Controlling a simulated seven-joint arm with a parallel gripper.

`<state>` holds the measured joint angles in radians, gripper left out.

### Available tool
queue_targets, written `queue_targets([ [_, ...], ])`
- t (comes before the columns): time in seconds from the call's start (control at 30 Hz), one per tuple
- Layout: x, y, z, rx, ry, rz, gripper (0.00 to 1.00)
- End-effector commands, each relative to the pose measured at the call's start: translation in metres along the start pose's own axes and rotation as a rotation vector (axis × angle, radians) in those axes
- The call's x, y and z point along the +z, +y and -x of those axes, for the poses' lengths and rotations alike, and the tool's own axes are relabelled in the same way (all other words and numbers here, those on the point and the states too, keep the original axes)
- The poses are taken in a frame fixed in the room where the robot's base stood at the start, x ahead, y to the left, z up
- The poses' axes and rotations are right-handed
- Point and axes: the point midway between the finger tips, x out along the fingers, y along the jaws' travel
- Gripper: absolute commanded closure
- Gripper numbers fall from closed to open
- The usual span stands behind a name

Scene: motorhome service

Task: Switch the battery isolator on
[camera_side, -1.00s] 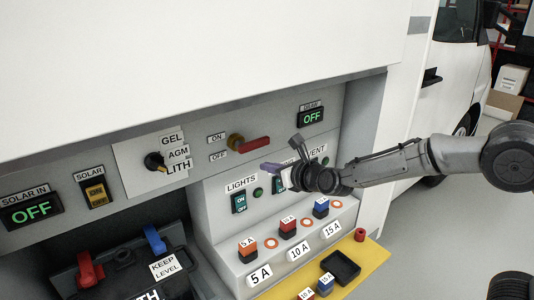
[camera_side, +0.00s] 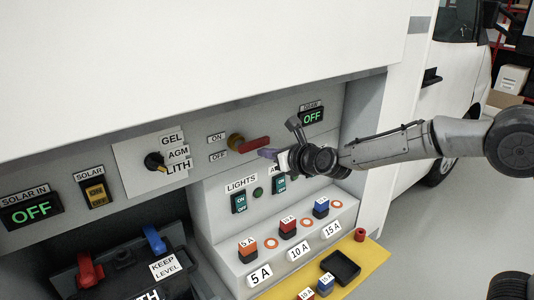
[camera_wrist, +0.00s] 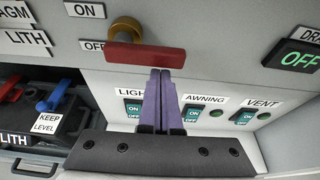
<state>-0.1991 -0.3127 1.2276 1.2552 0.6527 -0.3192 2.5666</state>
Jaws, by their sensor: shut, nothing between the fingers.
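The battery isolator is a brass-coloured hub (camera_side: 236,141) with a red handle (camera_side: 256,144) on the grey panel. Its ON label (camera_side: 216,138) sits above its OFF label (camera_side: 218,156), both left of the hub. The handle points right, roughly level with a slight tilt. In the wrist view the red handle (camera_wrist: 146,56) lies across the top centre. My gripper (camera_side: 264,153) is shut and empty, its purple fingertips just below the handle's right end. In the wrist view the fingertips (camera_wrist: 160,74) reach the handle's lower edge; I cannot tell whether they touch.
Below are the LIGHTS switch (camera_side: 239,202) and the AWNING switch (camera_wrist: 193,112). A fuse ledge (camera_side: 290,235) juts out lower down. The battery type selector (camera_side: 155,161) is to the left, and a drain display (camera_side: 312,116) reads OFF at right.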

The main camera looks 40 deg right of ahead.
Motion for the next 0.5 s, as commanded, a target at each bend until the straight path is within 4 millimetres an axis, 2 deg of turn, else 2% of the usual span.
queue_targets([
  [0.5, 0.0037, -0.0014, 0.0014, -0.03, 0.001, 0.085, 1.0],
])
